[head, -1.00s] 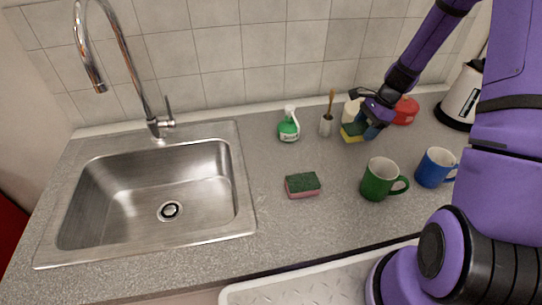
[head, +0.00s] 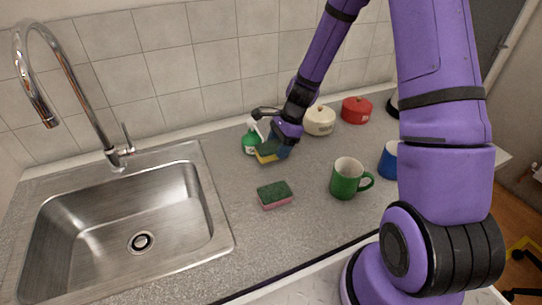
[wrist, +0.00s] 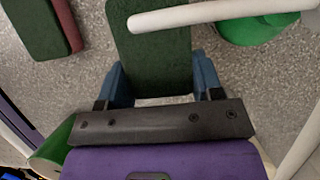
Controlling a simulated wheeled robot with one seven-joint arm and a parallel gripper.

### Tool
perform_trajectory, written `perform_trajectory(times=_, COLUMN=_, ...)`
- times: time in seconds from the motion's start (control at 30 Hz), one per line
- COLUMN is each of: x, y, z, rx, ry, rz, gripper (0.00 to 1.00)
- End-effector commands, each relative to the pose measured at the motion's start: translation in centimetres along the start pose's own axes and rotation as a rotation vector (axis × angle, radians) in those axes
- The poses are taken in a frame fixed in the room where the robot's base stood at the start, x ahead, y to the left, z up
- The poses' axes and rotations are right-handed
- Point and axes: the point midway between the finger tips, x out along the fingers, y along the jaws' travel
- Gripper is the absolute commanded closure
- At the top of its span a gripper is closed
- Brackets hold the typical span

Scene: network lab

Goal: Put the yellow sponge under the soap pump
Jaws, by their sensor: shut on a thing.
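The yellow sponge (head: 264,158) has a dark green top and is held by my gripper (head: 276,149) at the back of the counter. In the wrist view its green face (wrist: 155,65) lies between the two blue fingers of my gripper (wrist: 160,80), which are shut on it. The soap pump (head: 250,140) is a green bottle with a white head, just left of the sponge. In the wrist view its white spout (wrist: 190,15) crosses over the sponge's far end, and the green bottle (wrist: 257,30) is beside it. I cannot tell whether the sponge touches the counter.
A second sponge, pink with a green top (head: 275,194), lies in front. A green mug (head: 346,180) and a partly hidden blue mug (head: 388,160) stand right. White (head: 319,122) and red (head: 356,110) pots are behind. The steel sink (head: 215,215) is left.

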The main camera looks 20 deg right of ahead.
Motion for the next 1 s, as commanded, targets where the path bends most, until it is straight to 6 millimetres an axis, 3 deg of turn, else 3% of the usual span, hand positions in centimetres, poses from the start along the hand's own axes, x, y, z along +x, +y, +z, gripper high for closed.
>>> perform_trajectory(times=0.33, x=1.0, y=0.0, z=2.5, rx=-0.002, ry=0.000, rz=0.001, gripper=0.65)
perform_trajectory(times=0.6, x=4.1, y=0.0, z=0.9, rx=0.002, ry=0.000, rz=0.000, gripper=0.65)
perform_trajectory(times=0.97, x=4.4, y=0.0, z=0.7, rx=0.001, ry=0.000, rz=0.000, gripper=0.65)
perform_trajectory(times=1.0, x=4.4, y=0.0, z=0.7, rx=0.001, ry=0.000, rz=0.000, gripper=0.38)
